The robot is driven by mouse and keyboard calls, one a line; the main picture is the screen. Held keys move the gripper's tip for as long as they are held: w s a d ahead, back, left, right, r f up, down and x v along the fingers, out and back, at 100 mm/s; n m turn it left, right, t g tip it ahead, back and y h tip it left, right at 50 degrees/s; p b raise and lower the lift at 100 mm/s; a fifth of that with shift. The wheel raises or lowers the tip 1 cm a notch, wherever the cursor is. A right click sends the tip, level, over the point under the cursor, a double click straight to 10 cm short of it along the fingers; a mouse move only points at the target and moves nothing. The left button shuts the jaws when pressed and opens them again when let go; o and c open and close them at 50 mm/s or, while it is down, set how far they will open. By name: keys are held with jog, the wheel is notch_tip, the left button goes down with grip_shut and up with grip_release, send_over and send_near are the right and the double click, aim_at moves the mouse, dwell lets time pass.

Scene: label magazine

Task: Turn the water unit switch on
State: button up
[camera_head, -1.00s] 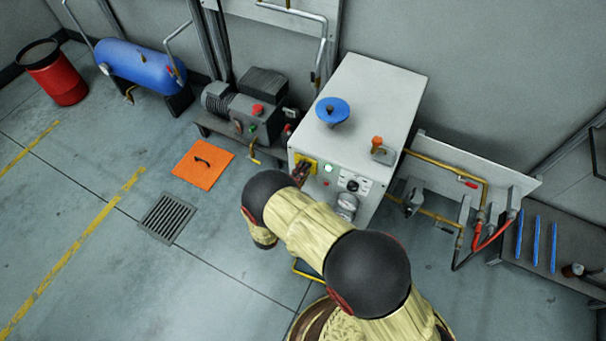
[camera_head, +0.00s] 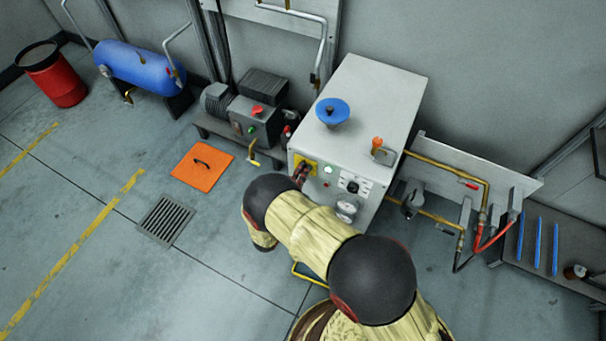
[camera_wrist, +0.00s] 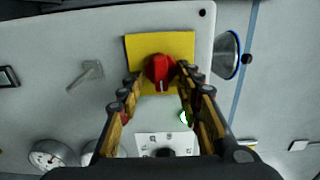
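The water unit is a light grey cabinet (camera_head: 375,100) with a blue handwheel on top. On its front, a red rotary switch (camera_wrist: 160,72) sits on a yellow plate (camera_wrist: 188,45); a pale mark on the knob points toward the bottom of the wrist view. The plate also shows in the head view (camera_head: 313,165). My gripper (camera_wrist: 160,80) has its fingers on either side of the red knob, with a narrow gap visible at the left. Contact at the right fingertip is unclear. In the head view the gripper partly covers the switch.
A lit green lamp (camera_head: 328,170), small dials and a gauge (camera_head: 346,210) are on the same panel. A motor unit (camera_head: 245,112) stands to the left and yellow pipework (camera_head: 440,165) to the right. The floor at the left is mostly clear around an orange hatch (camera_head: 202,165).

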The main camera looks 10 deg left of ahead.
jog(key=shift+o, duration=1.1)
jog(key=v, duration=1.2)
